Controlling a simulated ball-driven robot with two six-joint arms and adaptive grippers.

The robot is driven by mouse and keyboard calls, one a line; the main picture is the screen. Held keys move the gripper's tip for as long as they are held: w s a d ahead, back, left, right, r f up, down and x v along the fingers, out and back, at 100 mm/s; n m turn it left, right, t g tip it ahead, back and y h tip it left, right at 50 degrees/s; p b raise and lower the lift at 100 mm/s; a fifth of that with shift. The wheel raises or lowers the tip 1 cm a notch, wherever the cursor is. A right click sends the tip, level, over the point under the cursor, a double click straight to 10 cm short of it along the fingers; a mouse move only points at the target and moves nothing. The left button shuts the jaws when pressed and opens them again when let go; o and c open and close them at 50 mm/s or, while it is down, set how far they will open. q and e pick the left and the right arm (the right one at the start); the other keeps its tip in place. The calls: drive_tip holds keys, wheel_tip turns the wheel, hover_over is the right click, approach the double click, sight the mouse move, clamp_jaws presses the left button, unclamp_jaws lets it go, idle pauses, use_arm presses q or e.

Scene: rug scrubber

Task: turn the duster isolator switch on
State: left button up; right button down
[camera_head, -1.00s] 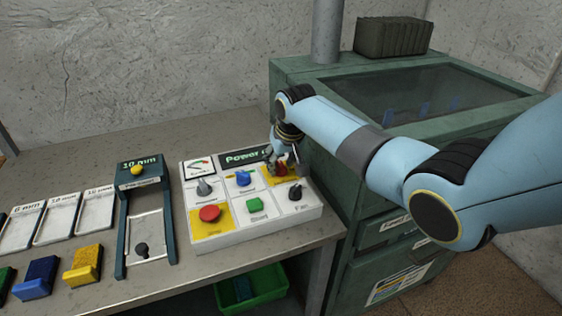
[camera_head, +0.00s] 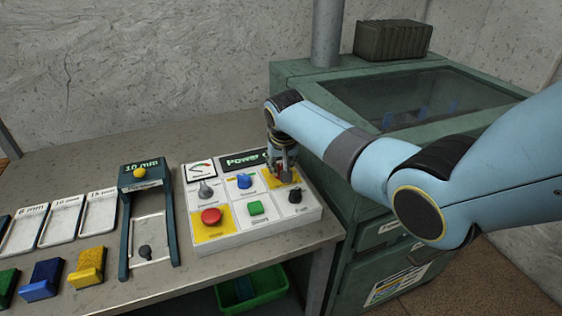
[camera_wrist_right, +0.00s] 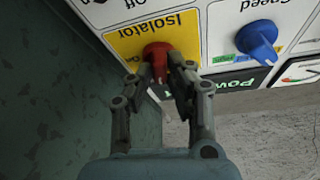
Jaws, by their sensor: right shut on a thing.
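The isolator switch is a red rotary knob (camera_wrist_right: 157,55) on a yellow plate (camera_wrist_right: 125,42) marked "Isolator" in the right wrist view. It sits at the upper right of the white control panel (camera_head: 262,228) in the head view, where the gripper partly covers it. My right gripper (camera_wrist_right: 164,76) has its fingers on the red knob, one on each side, shut on it. In the head view the right gripper (camera_head: 284,172) reaches down onto the yellow plate (camera_head: 270,181). The knob's exact angle is hard to read. My left gripper does not show.
A green cabinet (camera_head: 300,90) stands right of the panel.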

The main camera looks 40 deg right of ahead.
drive_tip(key=m+h, duration=0.1)
drive_tip(key=m, duration=0.2)
drive_tip(key=shift+f+g, duration=0.1)
drive_tip(key=shift+g, duration=0.2)
drive_tip(key=m+g+b, duration=0.1)
drive_tip(key=m, duration=0.2)
drive_tip(key=shift+a+f+h, duration=0.1)
drive_tip(key=shift+f+h, duration=0.05)
drive_tip(key=shift+h, duration=0.25)
drive_tip(key=m+g+b, duration=0.1)
drive_tip(key=m, duration=0.1)
drive_tip(key=m+g+b, duration=0.1)
drive_tip(key=m+b, duration=0.1)
drive_tip(key=m, duration=0.1)
drive_tip(key=shift+w+f+h, duration=0.1)
drive_tip(key=shift+f+h, duration=0.05)
drive_tip(key=shift+h, duration=0.15)
drive_tip(key=shift+m+g+b, duration=0.8)
drive_tip(key=shift+m+b, duration=1.15)
drive_tip(key=shift+m, duration=0.05)
drive_tip(key=c, duration=1.3)
unclamp_jaws()
drive_tip(key=shift+w, duration=0.1)
